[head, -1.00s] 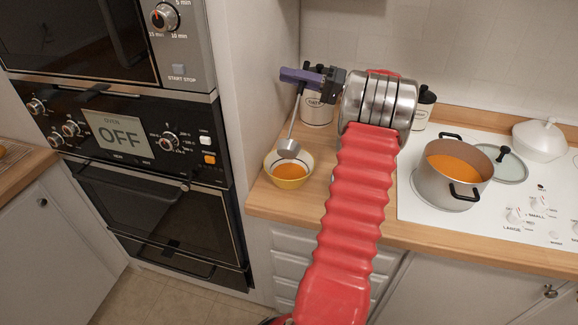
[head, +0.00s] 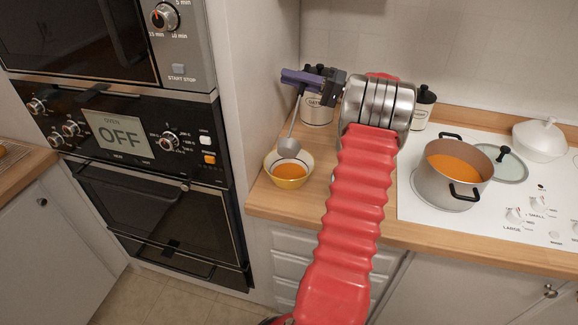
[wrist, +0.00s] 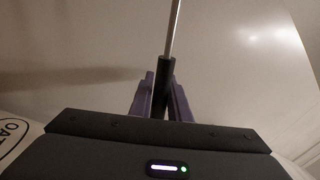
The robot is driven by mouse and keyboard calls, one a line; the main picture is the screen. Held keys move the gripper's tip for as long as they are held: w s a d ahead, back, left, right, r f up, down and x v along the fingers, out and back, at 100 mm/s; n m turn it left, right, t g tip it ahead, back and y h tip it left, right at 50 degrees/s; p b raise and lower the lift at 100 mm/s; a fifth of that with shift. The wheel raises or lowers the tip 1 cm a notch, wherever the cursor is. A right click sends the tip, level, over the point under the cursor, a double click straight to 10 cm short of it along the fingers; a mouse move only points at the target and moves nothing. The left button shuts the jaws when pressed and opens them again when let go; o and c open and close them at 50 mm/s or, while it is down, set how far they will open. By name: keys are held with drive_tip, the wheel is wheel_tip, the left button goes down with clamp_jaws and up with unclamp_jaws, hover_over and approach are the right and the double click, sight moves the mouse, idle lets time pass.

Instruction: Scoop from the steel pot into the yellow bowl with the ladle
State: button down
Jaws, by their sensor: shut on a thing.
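My gripper (head: 303,80) is shut on the ladle's handle, with its purple fingers around the black grip in the wrist view (wrist: 160,100). The ladle (head: 289,146) hangs down from it, its steel cup over the back part of the yellow bowl (head: 268,171). The cup is tilted and its inside is hidden; I cannot tell whether it touches the bowl. Orange soup lies in the bowl, which stands on the counter near its left end. The steel pot (head: 436,190), with two black handles and orange soup inside, stands on the white hob to the right.
A glass lid (head: 508,167) lies behind the pot, and a white lidded dish (head: 540,141) stands at the back right. Labelled canisters (head: 316,112) stand near the wall behind the arm. The oven column (head: 150,180) is left of the counter (head: 270,205).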

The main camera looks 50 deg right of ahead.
drive_tip(key=shift+d+f, duration=0.1)
drive_tip(key=shift+f, duration=0.05)
drive_tip(key=a+r+n, duration=0.1)
drive_tip(key=s+a+r+n, duration=0.1)
drive_tip(key=a+r+n, duration=0.1)
drive_tip(key=shift+s+a+r+g+y, duration=0.1)
drive_tip(key=shift+s+a+g+y, duration=0.2)
drive_tip(key=shift+y, duration=0.1)
drive_tip(key=shift+r, duration=0.1)
idle(0.4)
drive_tip(key=s+a+n+g, duration=0.1)
drive_tip(key=s+a+n, duration=0.2)
drive_tip(key=a, duration=0.4)
drive_tip(key=s+a+r+n+b, duration=0.1)
drive_tip(key=s+a+n, duration=0.1)
drive_tip(key=a+n, duration=0.3)
drive_tip(key=s+a+n+g+b, duration=0.1)
drive_tip(key=s+a+n, duration=0.2)
drive_tip(key=a+n, duration=0.2)
drive_tip(key=shift+s+a+r+g, duration=0.3)
drive_tip(key=shift+s+a+r, duration=0.05)
drive_tip(key=shift+a, duration=1.5)
drive_tip(key=shift+s, duration=0.15)
